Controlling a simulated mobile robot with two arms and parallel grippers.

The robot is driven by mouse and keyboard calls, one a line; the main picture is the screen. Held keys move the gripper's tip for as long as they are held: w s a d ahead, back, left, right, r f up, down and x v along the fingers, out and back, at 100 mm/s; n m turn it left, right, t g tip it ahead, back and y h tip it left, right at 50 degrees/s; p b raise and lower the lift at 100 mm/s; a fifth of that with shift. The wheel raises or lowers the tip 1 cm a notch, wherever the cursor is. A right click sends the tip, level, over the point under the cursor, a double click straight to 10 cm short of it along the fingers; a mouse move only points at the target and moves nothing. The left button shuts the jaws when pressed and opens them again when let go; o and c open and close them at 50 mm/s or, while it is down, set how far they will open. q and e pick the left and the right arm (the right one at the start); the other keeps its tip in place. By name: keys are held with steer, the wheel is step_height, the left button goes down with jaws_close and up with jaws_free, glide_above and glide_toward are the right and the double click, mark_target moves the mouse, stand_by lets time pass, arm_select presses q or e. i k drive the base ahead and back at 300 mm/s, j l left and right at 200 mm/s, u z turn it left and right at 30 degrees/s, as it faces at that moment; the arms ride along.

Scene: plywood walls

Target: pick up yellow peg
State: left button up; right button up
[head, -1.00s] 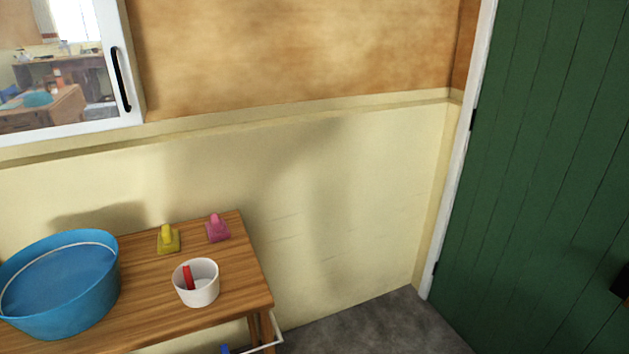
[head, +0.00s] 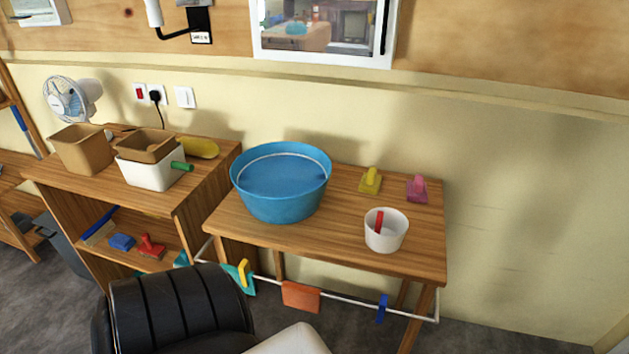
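A yellow peg (head: 244,272) sits on the white rail along the front of the wooden table, upright, at a teal cloth that hangs there. A blue peg (head: 381,309) is on the same rail farther right. A red peg (head: 379,222) stands inside a white cup (head: 385,238) on the table. A yellow block-like item with a raised grip (head: 370,181) stands at the back of the table; I cannot tell exactly what it is. Neither of my grippers shows in the head view.
A blue tub (head: 280,205) stands on the table's left, and a pink item (head: 417,189) at its back right. An orange cloth (head: 301,297) hangs on the rail. Left is a wooden shelf unit (head: 195,192) with boxes and a fan (head: 68,98). Grey floor shows at lower right.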

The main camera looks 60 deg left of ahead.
mark_target(244, 267)
steer(key=u, duration=2.3)
steer(key=i+j+z, duration=0.1)
steer(key=j, duration=0.15)
steer(key=j+z, duration=0.1)
steer(key=j, duration=0.15)
